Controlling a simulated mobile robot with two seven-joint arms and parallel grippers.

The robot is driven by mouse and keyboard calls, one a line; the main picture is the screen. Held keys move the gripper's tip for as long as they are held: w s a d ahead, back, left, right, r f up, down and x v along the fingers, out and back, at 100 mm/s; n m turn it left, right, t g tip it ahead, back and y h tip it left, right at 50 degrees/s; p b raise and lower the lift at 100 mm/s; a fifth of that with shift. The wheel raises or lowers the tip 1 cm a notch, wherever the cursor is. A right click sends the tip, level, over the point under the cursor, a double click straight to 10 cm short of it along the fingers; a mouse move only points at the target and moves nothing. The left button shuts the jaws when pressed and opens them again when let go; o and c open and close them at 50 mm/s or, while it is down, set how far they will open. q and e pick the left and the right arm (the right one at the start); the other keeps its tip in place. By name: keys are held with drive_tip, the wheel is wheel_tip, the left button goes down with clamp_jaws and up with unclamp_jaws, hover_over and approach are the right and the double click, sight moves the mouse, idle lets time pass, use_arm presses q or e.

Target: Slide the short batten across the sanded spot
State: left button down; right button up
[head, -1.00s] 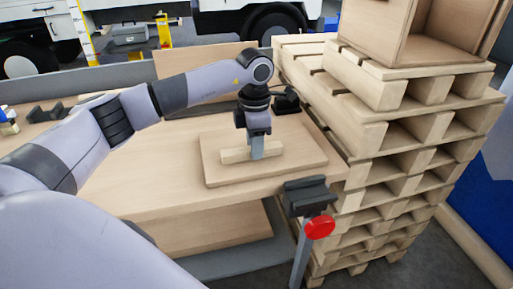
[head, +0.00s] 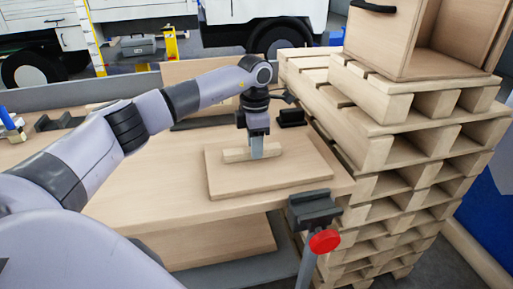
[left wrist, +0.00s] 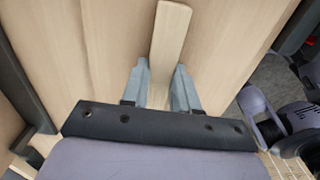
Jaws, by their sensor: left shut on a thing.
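The short batten (head: 236,155) is a pale wooden strip lying on a flat wooden board (head: 290,177) on the workbench. My left gripper (head: 257,153) points down with its fingers around the batten, shut on it. In the left wrist view the batten (left wrist: 170,42) runs up between the two grey fingers (left wrist: 161,88), over pale wood. The batten appears to rest on the board, but I cannot tell if it touches all along. I cannot make out the sanded spot from the surrounding wood. My right gripper is not in view.
A tall stack of pallets (head: 385,150) stands close on the right, with an open wooden box (head: 445,62) on top. A vise (head: 314,209) with a red knob sits at the bench's front corner. The bench top (head: 150,185) left of the board is clear.

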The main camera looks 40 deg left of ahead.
use_arm(q)
drive_tip(key=shift+w+a, duration=1.05)
drive_tip(key=shift+a, duration=0.2)
drive_tip(key=c, duration=0.8)
unclamp_jaws()
wheel_tip(320, 180, up, 12)
drive_tip(key=shift+r, duration=0.1)
